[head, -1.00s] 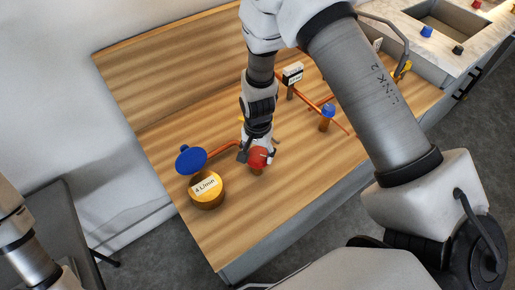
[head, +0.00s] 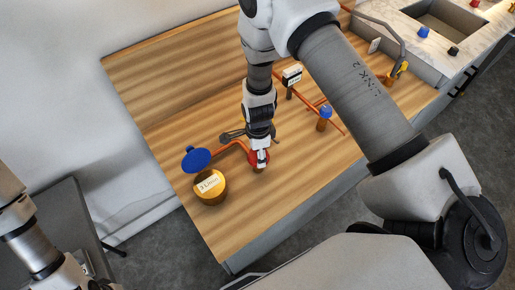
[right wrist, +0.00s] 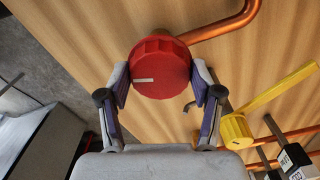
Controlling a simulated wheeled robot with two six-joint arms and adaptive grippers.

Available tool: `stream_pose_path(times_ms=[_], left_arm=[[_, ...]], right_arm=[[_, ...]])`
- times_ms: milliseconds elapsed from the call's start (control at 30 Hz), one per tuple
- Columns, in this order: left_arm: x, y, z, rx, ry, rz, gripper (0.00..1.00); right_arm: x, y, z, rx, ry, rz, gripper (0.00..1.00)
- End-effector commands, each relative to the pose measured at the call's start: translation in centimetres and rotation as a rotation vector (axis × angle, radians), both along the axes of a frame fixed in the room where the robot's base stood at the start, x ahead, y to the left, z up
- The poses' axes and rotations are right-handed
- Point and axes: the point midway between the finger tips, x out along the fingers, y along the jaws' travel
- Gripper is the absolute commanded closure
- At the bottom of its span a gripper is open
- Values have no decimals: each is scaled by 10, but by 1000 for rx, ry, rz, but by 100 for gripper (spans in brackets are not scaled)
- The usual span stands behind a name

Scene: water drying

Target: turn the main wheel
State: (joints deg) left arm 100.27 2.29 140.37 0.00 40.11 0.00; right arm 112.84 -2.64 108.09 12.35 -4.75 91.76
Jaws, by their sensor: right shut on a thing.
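A red ridged wheel (head: 251,158) sits at the end of a copper pipe over the wooden top. In the right wrist view the red wheel (right wrist: 162,62) fills the space between the fingers, and its white mark points left. My right gripper (head: 260,157) is on the wheel from above, shut on it with one finger on each side, as the right wrist view (right wrist: 160,82) also shows. I take this for the main wheel. The gripper hides part of it in the head view. My left gripper is not in view; only part of that arm shows at lower left.
A round yellow meter (head: 210,188) with a flow label and a blue disc (head: 196,159) stand left of the wheel. A blue knob (head: 326,110) and a small display box (head: 292,76) stand further back. A yellow handle (right wrist: 236,130) is right of my fingers.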

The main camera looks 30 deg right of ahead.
Motion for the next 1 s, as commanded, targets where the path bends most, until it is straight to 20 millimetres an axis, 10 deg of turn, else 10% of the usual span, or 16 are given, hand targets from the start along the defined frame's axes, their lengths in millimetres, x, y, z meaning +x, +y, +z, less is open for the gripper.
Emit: stream_pose_path(times_ms=[967,1000], left_arm=[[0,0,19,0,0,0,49],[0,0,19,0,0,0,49]], right_arm=[[-2,0,-1,1,5,-270,70],[-2,0,-1,1,5,-270,28]])
